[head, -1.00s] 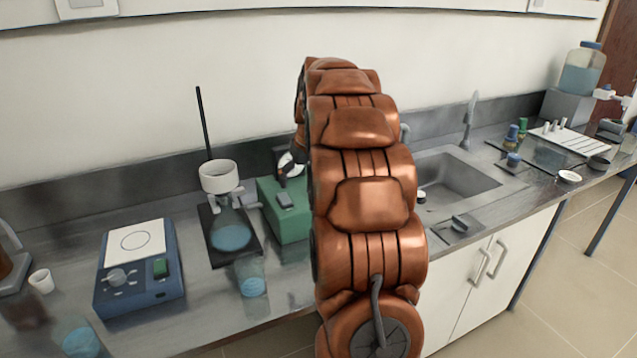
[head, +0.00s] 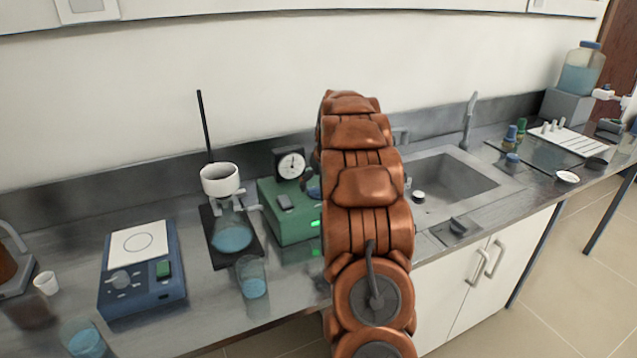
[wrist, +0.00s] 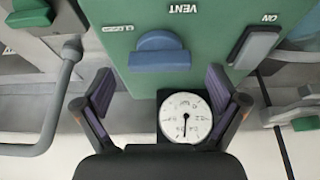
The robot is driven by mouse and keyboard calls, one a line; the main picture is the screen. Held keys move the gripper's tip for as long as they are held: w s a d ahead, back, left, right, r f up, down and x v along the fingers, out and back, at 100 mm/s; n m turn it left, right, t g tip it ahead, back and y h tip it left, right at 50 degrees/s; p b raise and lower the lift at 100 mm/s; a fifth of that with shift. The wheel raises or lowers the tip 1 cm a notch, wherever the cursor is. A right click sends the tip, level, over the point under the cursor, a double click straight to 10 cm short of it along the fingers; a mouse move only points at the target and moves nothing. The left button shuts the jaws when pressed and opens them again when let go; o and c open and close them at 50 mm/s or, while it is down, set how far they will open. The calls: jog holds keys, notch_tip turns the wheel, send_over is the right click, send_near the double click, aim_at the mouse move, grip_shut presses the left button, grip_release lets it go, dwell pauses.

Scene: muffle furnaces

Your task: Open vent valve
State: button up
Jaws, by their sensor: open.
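The vent valve is a blue knob (wrist: 160,52) on the face of the green box, below an upside-down VENT label in the wrist view. My gripper (wrist: 160,78) is open, with one dark finger to each side of the knob and clear space between. The fingers look apart from the knob; the depth gap is hard to judge. In the head view the green box (head: 285,222) stands on the bench left of my arm, which hides its right part and my gripper.
A round dial gauge (head: 290,165) stands behind the box; it also shows between the fingers in the wrist view (wrist: 185,118). A grey ON switch (wrist: 255,45) is right of the knob. A flask (head: 231,233) on a stand and a beaker (head: 252,278) are left of the box.

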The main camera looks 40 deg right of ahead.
jog(key=shift+w+f, duration=0.2)
jog(key=shift+f, duration=0.4)
jog(key=shift+c, duration=0.4)
jog(key=c, duration=1.1)
jog(key=shift+o, duration=0.2)
